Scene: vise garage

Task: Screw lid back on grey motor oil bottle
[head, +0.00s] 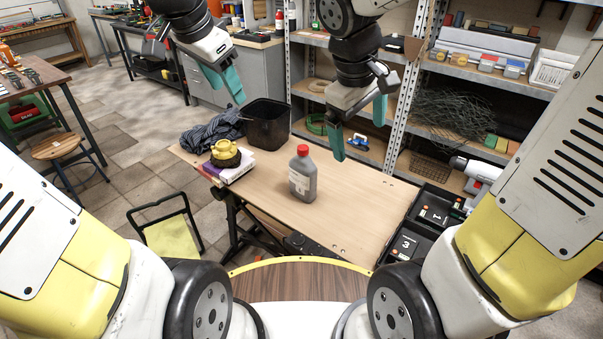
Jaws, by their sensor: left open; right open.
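A grey motor oil bottle (302,178) stands upright on the wooden workbench (347,215). A red lid (302,150) sits on top of its neck; I cannot tell how tight it is. My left gripper (226,86) is open and empty, high up to the left of the bottle and beyond it. My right gripper (358,128) is open and empty, above the bench to the right of the bottle. Neither gripper touches the bottle.
A black bin (268,125), a dark cloth (212,131) and a yellow object (225,151) on a book stand at the bench's left end. Black organizer trays (432,212) and a drill (476,170) are at the right. Metal shelves (399,110) stand behind. The bench around the bottle is clear.

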